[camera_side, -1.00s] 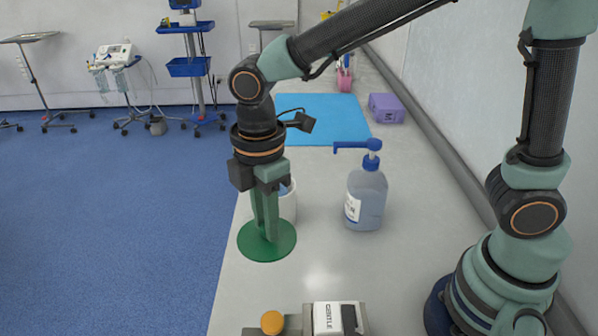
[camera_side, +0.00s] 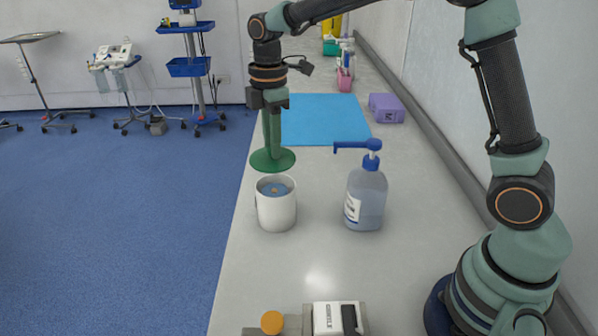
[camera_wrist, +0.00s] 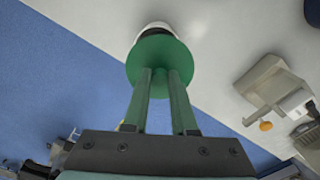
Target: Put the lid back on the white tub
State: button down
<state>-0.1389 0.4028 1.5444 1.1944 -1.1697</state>
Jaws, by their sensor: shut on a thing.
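The white tub (camera_side: 276,207) stands upright and uncovered on the pale table, with something blue and a small tan bit inside. My gripper (camera_side: 272,150) is shut on the knob of the round green lid (camera_side: 272,161). It holds the lid roughly level, above and beyond the tub in the side view, apart from it. In the wrist view the lid (camera_wrist: 158,58) hangs at the fingertips of my gripper (camera_wrist: 160,75), and part of the white tub (camera_wrist: 158,29) shows past its edge.
A pump bottle (camera_side: 366,195) stands to the right of the tub. A blue mat (camera_side: 325,120) and a purple box (camera_side: 386,108) lie farther back. A device with an orange knob (camera_side: 272,322) sits at the front. The table's left edge runs close to the tub.

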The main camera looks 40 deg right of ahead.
jog(key=shift+w+d+f, duration=0.2)
jog(key=shift+d+f, duration=0.1)
jog(key=shift+d, duration=0.1)
jog(key=shift+f, duration=3)
jog(key=shift+f, duration=0.15)
jog(key=shift+c, duration=0.8)
grip_release()
jog(key=shift+r, duration=3.5)
